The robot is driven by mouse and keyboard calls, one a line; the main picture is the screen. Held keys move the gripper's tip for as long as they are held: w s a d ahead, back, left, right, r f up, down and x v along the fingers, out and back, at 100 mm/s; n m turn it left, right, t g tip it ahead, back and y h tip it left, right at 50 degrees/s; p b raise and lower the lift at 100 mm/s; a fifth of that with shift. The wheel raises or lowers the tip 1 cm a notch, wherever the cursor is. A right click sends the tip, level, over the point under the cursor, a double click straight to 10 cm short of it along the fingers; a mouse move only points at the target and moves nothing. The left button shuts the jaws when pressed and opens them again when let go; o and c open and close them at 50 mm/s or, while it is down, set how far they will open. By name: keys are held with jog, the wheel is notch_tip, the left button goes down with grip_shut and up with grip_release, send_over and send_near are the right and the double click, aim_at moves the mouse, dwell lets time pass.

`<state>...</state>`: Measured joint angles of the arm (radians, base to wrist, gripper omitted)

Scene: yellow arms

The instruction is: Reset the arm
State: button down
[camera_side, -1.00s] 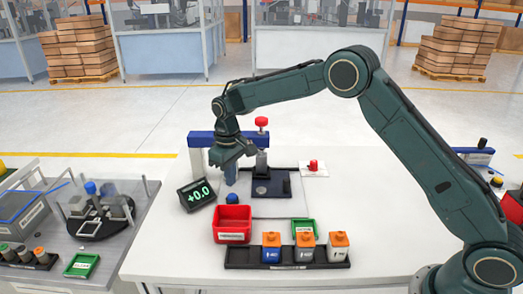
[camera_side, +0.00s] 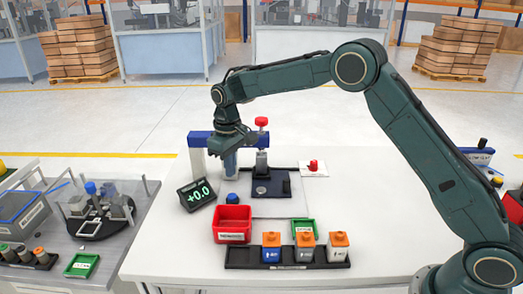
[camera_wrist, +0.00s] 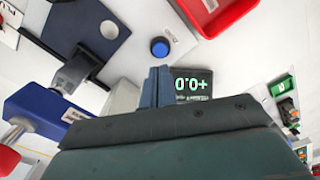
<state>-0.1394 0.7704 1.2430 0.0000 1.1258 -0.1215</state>
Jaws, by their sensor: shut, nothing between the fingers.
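My gripper (camera_side: 230,166) is shut and empty. It hangs above the table (camera_side: 375,215), in front of the blue crossbar of a press-like fixture (camera_side: 201,139) and above the display, apart from the table top. In the wrist view my closed fingers (camera_wrist: 157,88) point toward the blue button and the display, which shows +0.0 (camera_wrist: 191,84). The arm reaches in from the right of the side view.
A blue button (camera_side: 232,198), a red bin (camera_side: 232,222), a green tray (camera_side: 304,227) and a black rack (camera_side: 240,256) with orange-capped blocks stand in front. A red-knobbed clamp (camera_side: 262,122) is close right of the gripper.

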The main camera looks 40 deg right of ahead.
jog(key=s+d+r+m+t, duration=0.1)
jog(key=s+d+r+t, duration=0.3)
jog(key=s+r, duration=1.3)
jog(key=s+d+f+m, duration=0.1)
jog(key=s+d, duration=0.1)
jog(key=s, duration=0.9)
jog(key=s+d+f+m+t, duration=0.1)
jog(key=s+d, duration=0.1)
jog(key=s, duration=0.8)
jog(key=shift+s+t, duration=0.3)
jog(key=shift+s, duration=0.1)
